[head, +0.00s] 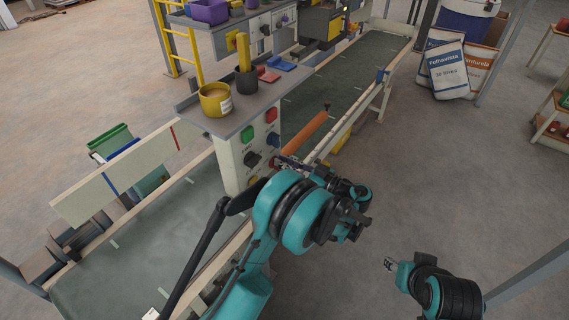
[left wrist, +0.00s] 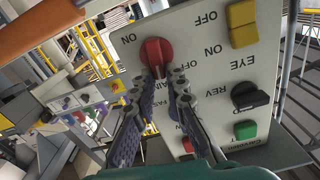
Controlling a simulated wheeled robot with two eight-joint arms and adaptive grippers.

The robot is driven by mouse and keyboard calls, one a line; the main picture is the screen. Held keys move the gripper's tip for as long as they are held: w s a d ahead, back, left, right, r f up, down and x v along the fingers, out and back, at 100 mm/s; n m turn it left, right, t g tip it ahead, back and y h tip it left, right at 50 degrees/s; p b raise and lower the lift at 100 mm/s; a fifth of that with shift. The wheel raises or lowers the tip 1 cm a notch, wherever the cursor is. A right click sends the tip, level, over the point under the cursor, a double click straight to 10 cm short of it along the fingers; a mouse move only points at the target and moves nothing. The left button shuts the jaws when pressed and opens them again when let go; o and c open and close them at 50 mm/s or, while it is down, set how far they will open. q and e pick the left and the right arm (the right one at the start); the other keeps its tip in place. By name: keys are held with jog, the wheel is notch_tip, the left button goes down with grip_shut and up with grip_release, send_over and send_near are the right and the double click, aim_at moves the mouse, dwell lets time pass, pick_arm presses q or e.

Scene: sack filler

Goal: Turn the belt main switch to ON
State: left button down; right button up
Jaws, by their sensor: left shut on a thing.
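The red main switch knob (left wrist: 157,52) sits on the pale control panel (left wrist: 190,75), which appears upside down in the left wrist view. A word ON is printed at the knob's left, and MAIN shows partly behind the fingers. My left gripper (left wrist: 166,80) has its two fingers at the knob, shut on it. In the head view my left gripper (head: 288,163) is at the lower right of the panel (head: 232,160), and my arm hides the knob there. My right gripper (head: 388,264) is low at the right, away from the panel; its finger state is unclear.
Around the knob are a yellow switch (left wrist: 243,24), a black knob (left wrist: 250,97), a green button (left wrist: 245,130) and a red button (left wrist: 187,146). A yellow pot (head: 215,100) stands on the shelf above the panel.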

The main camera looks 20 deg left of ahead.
pick_arm(q)
jog(key=shift+w+d+f+m+b, duration=0.1)
jog(key=shift+w+f+m+b, duration=0.25)
jog(key=shift+m, duration=2.35)
jog(key=shift+w+d+f+m+b, duration=0.15)
jog(key=shift+f+m+b, duration=0.35)
jog(key=shift+m, duration=2.2)
jog(key=shift+w+d+f+m+b, duration=0.1)
jog(key=shift+w+f+m+b, duration=0.3)
jog(key=shift+m, duration=2.3)
jog(key=shift+s+r, duration=0.1)
jog(key=shift+r, duration=0.1)
jog(key=c, duration=1.5)
grip_release()
jog(key=shift+c, duration=0.2)
jog(key=v, duration=1.2)
